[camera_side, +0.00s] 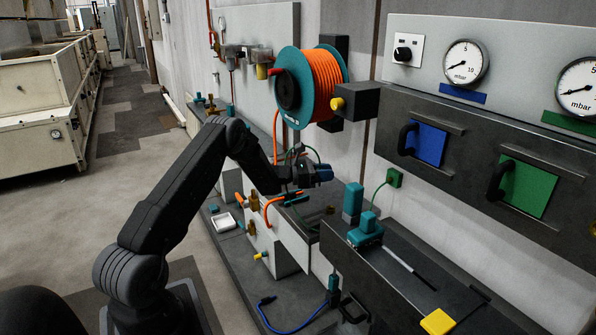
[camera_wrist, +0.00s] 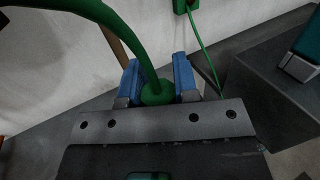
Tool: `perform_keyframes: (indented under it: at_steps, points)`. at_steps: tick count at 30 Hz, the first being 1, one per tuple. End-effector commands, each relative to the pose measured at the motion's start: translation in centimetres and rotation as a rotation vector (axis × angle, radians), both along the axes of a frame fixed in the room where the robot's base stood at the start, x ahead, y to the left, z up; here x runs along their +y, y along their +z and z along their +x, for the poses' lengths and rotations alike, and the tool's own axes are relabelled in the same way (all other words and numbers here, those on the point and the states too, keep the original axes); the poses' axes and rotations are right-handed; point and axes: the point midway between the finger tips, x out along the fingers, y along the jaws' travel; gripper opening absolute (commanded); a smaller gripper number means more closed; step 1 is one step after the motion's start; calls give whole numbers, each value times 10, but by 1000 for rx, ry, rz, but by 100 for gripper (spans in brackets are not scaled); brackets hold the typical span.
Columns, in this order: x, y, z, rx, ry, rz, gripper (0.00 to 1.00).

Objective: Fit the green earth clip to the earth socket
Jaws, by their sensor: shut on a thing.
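A thick green cable curves up and left from the clip. In the side view the clip itself is hard to make out at the gripper. A green box (camera_side: 394,178) is fixed to the wall right of my gripper, with a thin green cable hanging from it. It also shows at the top of the wrist view (camera_wrist: 181,5). I cannot tell whether this box is the earth socket.
A teal fitting (camera_side: 353,202) and a teal block (camera_side: 366,231) stand on the dark bench to the right. The orange hose reel (camera_side: 318,82) hangs above my gripper. A blue cable (camera_side: 285,328) lies low in front. A yellow block (camera_side: 438,321) is at lower right.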

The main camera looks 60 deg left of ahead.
Motion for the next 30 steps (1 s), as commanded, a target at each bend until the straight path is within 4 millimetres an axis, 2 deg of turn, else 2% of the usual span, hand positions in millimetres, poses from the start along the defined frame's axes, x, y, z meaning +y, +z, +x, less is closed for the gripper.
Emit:
perform_keyframes:
  at_steps: [3,7,20,30]
  points:
    - [-23,-2,18,3,-68,4,3]
    - [-33,-2,25,6,-100,3,3]
    - [-34,-5,26,7,-103,4,3]
    - [-34,-35,26,7,-103,3,3]
